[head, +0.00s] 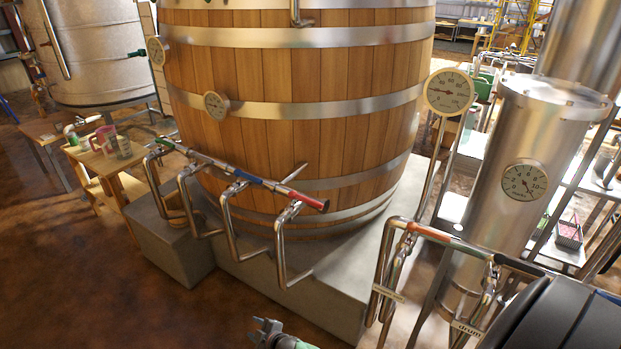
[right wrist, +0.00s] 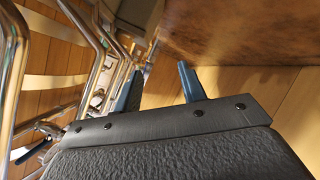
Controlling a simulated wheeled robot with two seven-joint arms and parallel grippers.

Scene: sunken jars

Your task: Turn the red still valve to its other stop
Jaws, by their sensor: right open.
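An orange-red handle sleeve (head: 435,232) lies on the pipe run in front of the steel column (head: 545,130) at the right of the head view. A second red handle (head: 312,202) ends the pipe run before the wooden vat. My right gripper shows in the right wrist view (right wrist: 160,78) with its two blue fingers apart and nothing between them. Its dark body fills the lower right of the head view, close to the right-hand pipe run; I cannot tell whether they touch.
The wooden vat (head: 290,75) stands on a grey plinth (head: 330,300). Curved steel pipes (head: 282,250) stick out in front of it. A dial gauge (head: 450,92) stands on a thin pole beside the column. The lower-left floor is clear.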

